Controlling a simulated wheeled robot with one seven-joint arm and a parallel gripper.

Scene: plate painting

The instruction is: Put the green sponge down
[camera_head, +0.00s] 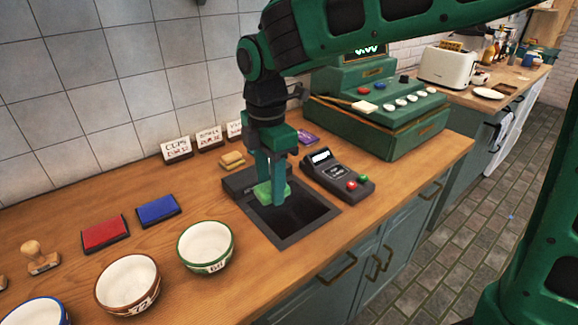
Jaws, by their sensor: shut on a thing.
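The green sponge (264,194) is between the fingers of my gripper (272,190), which points straight down and is shut on it. The sponge shows above the left back part of a dark square opening (291,212) in the wooden counter. I cannot tell whether the sponge touches anything below. The fingers hide part of it.
A card terminal (337,177) is right of the opening, and a green cash register (378,115) stands behind it. A yellow-brown sponge (232,160) and price cards (177,148) lie at the back. A green-rimmed bowl (206,246) and a blue ink pad (158,209) are left.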

